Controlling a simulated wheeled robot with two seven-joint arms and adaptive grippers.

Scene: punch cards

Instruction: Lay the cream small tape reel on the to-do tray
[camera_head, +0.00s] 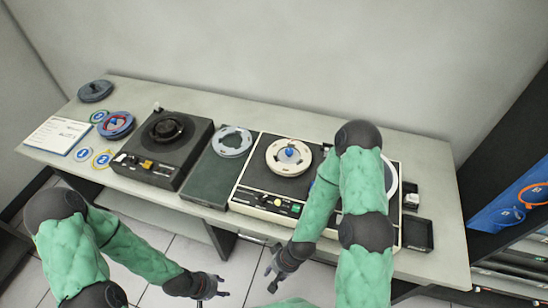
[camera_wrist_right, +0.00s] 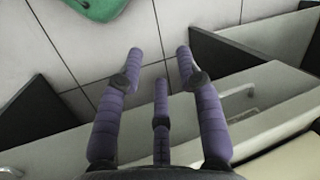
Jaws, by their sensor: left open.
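A cream reel (camera_head: 275,155) with a blue hub piece lies on the left spindle of the cream tape deck (camera_head: 240,199). A dark green tray (camera_head: 205,180) lies between the two decks, with a pale grey reel (camera_head: 232,140) on its far part; I cannot tell whether it is the to-do tray. My left gripper (camera_head: 212,288) is open and empty in front of the table. My right gripper (camera_head: 273,268) is also before the table's front edge, below the cream deck. Its fingers are spread with nothing between them in the right wrist view (camera_wrist_right: 159,66).
A black tape deck (camera_head: 140,155) stands left of the green tray. A dark reel (camera_head: 95,91), a blue-red reel (camera_head: 116,125), round stickers and a white sheet (camera_head: 55,135) lie farther left. My right arm hides part of the cream deck. A small black tray (camera_head: 418,234) sits right.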

